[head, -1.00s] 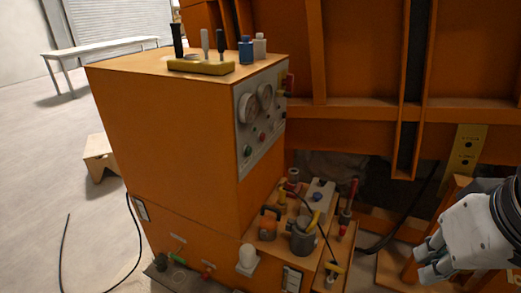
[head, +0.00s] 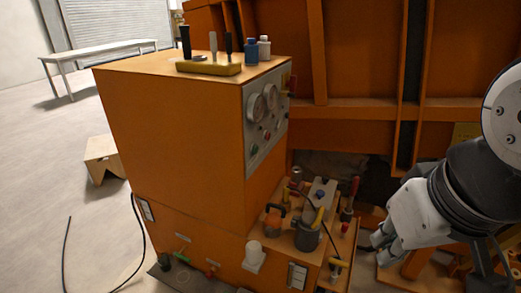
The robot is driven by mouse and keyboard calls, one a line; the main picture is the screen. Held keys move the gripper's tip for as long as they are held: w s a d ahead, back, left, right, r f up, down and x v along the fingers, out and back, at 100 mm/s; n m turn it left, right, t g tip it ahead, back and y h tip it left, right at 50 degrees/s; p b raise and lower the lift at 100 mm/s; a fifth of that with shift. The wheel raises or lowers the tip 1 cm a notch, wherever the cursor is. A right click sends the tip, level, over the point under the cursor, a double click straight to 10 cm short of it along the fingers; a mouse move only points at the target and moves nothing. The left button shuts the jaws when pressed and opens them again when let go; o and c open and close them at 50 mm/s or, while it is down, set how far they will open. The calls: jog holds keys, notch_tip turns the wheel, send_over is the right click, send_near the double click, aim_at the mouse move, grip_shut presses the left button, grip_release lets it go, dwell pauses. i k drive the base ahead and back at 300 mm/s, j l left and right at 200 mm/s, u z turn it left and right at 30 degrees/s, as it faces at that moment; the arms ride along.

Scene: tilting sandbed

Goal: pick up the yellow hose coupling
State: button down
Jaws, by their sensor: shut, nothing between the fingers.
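A small yellow piece (head: 339,263) sits at the front right of the low orange shelf, where a thin black hose (head: 331,238) comes down to it. It looks like the yellow hose coupling, but it is too small to be sure. My gripper (head: 376,248) is shut and empty, to the right of the shelf and apart from the yellow piece. Its fingers point left.
The shelf is crowded with a grey cup (head: 307,238), an orange can (head: 273,222), a red-handled tool (head: 352,192) and a white knob (head: 254,254). The tall orange cabinet (head: 170,135) stands to the left. Orange framework (head: 350,75) rises behind. Open floor lies far left.

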aim_at(285, 191)
jog(key=i+l+z, duration=0.15)
jog(key=i, duration=0.35)
jog(key=i+l+z, duration=0.2)
jog(key=i, duration=0.3)
jog(key=j, duration=0.1)
